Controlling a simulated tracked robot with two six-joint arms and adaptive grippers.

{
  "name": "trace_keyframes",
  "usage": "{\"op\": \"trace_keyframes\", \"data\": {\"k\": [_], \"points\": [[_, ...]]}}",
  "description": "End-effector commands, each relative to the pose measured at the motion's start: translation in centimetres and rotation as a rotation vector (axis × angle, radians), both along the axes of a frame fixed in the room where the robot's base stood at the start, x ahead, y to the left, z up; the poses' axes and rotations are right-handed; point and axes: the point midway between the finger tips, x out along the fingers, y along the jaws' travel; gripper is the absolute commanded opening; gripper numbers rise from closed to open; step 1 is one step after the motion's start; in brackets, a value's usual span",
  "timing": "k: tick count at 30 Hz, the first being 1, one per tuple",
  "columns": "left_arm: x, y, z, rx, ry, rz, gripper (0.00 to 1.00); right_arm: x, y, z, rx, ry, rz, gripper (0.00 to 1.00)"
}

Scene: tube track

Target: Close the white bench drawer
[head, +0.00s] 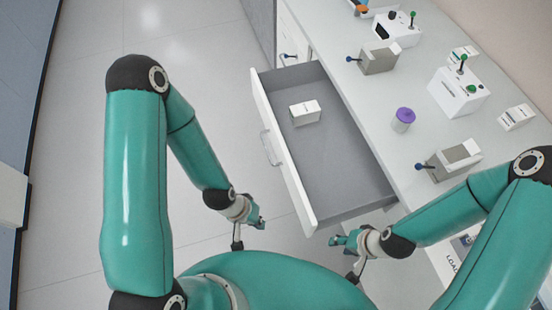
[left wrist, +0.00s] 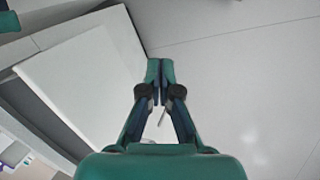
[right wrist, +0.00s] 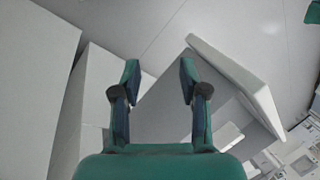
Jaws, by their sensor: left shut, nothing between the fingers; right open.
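The white bench drawer (head: 282,158) is pulled well out from the bench, with a grey interior and a metal handle (head: 270,148) on its white front. A small white box (head: 305,112) lies inside it. My left gripper (head: 260,220) is shut and empty, in front of the drawer front and apart from it. In the left wrist view the white drawer front (left wrist: 85,75) is to the left of its fingers (left wrist: 160,70). My right gripper (head: 335,240) is open and empty, just beyond the drawer's near end. The right wrist view shows the drawer's white front (right wrist: 240,80) right of the open fingers (right wrist: 160,80).
The white bench top (head: 370,130) holds a purple-lidded jar (head: 403,119), several devices with levers and small boxes. Another bench drawer front (head: 292,45) is at the far end. The pale floor (head: 110,30) left of the drawer is clear.

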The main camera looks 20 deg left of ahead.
Motion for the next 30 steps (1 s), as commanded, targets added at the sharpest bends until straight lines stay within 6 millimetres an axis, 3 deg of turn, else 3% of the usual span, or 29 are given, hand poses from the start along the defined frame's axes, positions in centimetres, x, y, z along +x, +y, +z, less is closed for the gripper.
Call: {"op": "trace_keyframes", "data": {"k": [1,5,6,8,14,18,21,25,30], "points": [[0.1,0.1,-0.1,0.001,0.002,0.007,0.0,0.0,0.0,-0.1,0.0,0.0,0.0,0.55],[1.1,1.1,-1.1,0.011,0.031,0.106,0.0,0.0,0.0,-1.7,0.0,-0.001,0.0,0.77],[1.6,2.6,-1.5,0.015,0.052,0.167,0.0,0.0,0.0,-2.5,0.0,-0.001,0.001,0.81],[2.6,4.0,-2.3,0.016,0.093,0.296,0.0,0.0,0.0,-4.1,0.0,-0.001,0.0,0.81],[7.0,8.0,-3.2,-0.092,0.29,0.916,0.0,0.0,0.0,-11.0,0.0,0.0,0.0,0.81],[10.6,9.6,-1.0,-0.304,0.451,1.334,0.0,0.0,0.0,-15.3,0.0,0.0,0.0,0.81],[12.7,10.2,1.4,-0.472,0.555,1.53,0.0,0.0,0.0,-17.4,0.0,0.0,0.0,0.81],[14.5,10.8,4.4,-0.637,0.652,1.66,0.0,0.0,0.0,-18.9,0.0,-0.001,0.001,0.81],[15.3,10.5,5.6,-0.711,0.705,1.704,0.0,0.0,0.0,-19.3,0.0,-0.001,0.001,0.81]]}}
